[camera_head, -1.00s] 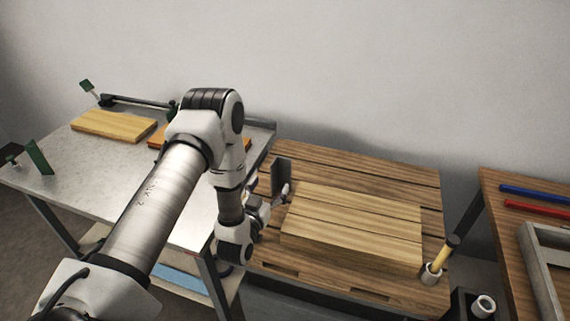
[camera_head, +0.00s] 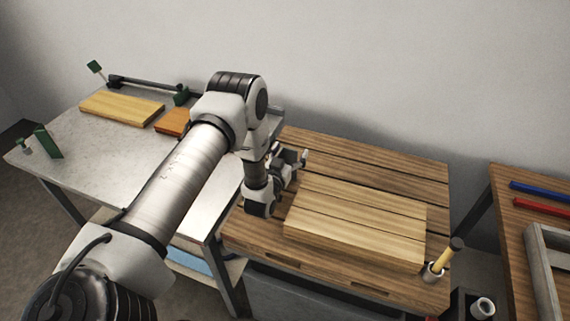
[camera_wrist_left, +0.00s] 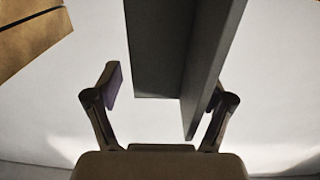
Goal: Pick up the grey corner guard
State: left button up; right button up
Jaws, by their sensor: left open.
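The grey corner guard (camera_wrist_left: 157,50) is a dark L-shaped profile in the left wrist view. It comes down from the top edge, and its near end lies between the two fingers of my left gripper (camera_wrist_left: 166,88). The fingers are spread, with a gap on the left; the right finger is close to the guard's right flange, and I cannot tell if they touch. In the head view my left gripper (camera_head: 291,157) is at the back left corner of the stacked planks (camera_head: 360,215). The guard cannot be made out there. My right gripper is not in view.
The planks lie on a slatted wooden table (camera_head: 400,178). A grey metal table (camera_head: 85,155) with yellow and orange boards stands left. Another wooden table (camera_head: 515,240) is at the right.

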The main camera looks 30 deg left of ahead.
pick_arm(q)
jog(key=c, duration=1.3)
jog(key=shift+r, duration=0.1)
